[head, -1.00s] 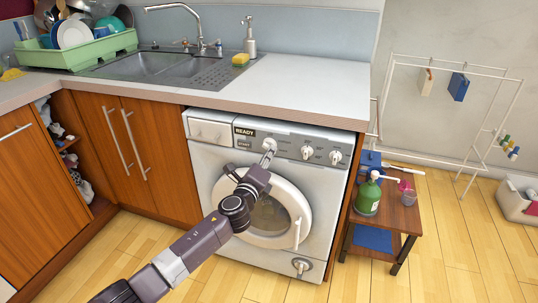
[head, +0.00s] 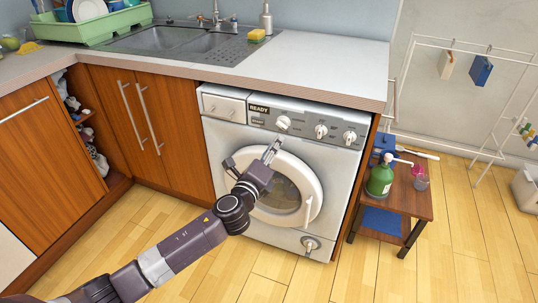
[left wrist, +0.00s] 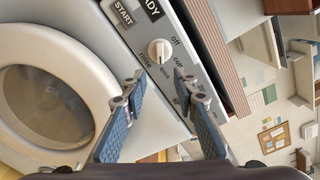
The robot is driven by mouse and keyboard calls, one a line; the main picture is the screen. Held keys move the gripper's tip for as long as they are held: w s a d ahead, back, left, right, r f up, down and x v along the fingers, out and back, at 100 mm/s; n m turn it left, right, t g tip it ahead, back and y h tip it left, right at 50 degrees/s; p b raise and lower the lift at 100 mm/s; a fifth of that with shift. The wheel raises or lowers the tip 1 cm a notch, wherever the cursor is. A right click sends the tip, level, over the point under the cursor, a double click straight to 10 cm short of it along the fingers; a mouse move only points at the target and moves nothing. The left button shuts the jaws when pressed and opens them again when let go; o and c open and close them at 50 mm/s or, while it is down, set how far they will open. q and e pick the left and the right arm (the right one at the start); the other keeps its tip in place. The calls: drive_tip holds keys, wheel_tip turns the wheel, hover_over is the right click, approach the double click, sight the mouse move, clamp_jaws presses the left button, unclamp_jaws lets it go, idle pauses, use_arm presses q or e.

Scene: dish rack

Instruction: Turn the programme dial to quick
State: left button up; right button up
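The white programme dial (head: 283,122) is the leftmost of three knobs on the washing machine's panel. It shows close up in the left wrist view (left wrist: 159,50), with labels around it that include "off" and "rinse". A small dark mark is on its face; I cannot tell for sure which label it points at. My left gripper (head: 271,151) is in front of the machine, a little below the dial. In the left wrist view its two fingers (left wrist: 159,80) are apart and empty, with the dial beyond the tips. My right gripper is in neither view.
The display (head: 259,109) reads READY, with a START button (head: 257,122) below it. The round door (head: 310,185) looks closed, behind my left gripper. A counter (head: 310,65) overhangs the machine. A small table (head: 418,205) with a green bottle (head: 380,180) stands to the right.

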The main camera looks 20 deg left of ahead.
use_arm(q)
drive_tip(key=shift+s+a, duration=0.1)
drive_tip(key=shift+s, duration=1.95)
